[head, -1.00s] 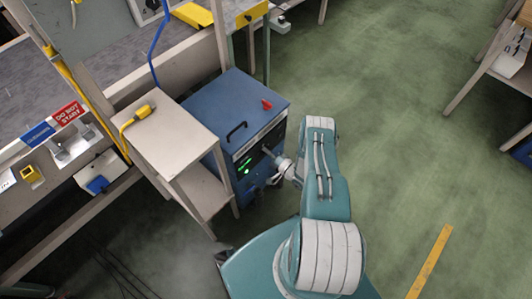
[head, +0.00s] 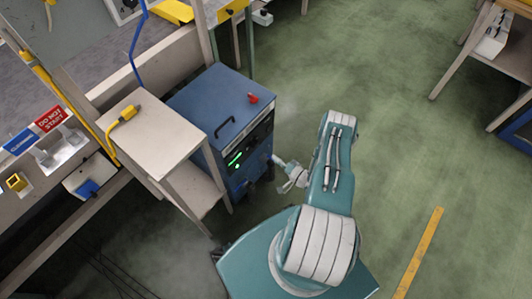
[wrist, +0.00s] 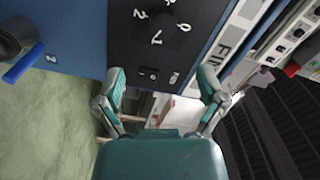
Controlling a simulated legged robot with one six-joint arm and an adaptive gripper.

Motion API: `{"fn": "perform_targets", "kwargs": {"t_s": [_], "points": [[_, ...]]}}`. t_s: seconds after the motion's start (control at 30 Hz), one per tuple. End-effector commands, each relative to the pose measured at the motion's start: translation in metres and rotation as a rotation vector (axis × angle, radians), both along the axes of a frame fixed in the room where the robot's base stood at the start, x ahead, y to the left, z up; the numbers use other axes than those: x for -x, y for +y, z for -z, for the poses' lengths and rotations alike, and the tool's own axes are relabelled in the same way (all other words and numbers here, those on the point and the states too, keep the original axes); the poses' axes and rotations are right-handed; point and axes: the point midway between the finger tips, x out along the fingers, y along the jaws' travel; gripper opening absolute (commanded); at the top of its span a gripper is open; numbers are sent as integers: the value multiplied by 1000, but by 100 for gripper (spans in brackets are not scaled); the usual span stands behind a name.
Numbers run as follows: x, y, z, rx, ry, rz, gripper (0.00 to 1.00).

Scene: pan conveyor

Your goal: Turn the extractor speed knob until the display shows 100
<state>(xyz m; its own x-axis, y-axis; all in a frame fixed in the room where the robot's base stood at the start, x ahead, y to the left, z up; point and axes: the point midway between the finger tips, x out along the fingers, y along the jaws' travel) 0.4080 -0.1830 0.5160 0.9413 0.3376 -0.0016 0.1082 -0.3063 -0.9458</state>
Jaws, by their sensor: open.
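The blue extractor cabinet (head: 212,102) stands beside a small table in the head view. Its dark front panel carries a lit green display (head: 235,159), too small to read. In the wrist view the black panel (wrist: 125,48) shows at the top, with white numerals around a dark round knob (wrist: 176,22). My gripper (head: 277,159) is in front of the cabinet's right side. In the wrist view my gripper (wrist: 163,75) has its two fingers wide apart, with nothing between them. The knob lies beyond the fingertips, apart from them. The display is not visible in the wrist view.
A beige side table (head: 148,132) with a yellow plug (head: 123,115) stands left of the cabinet. Green floor (head: 400,130) is open to the right.

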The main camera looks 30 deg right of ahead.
Motion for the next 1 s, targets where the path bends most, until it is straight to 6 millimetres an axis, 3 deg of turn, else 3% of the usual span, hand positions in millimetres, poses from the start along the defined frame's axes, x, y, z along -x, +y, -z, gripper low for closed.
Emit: {"fn": "perform_targets", "kwargs": {"t_s": [0.2, 0.57, 0.67, 1.0], "points": [[16, -6, 0, -1, 0, 1, 90], [16, -5, 0, 21, -7, 0, 90], [16, -4, 0, 118, -43, 4, 90], [13, 2, -2, 758, -261, 30, 90]]}}
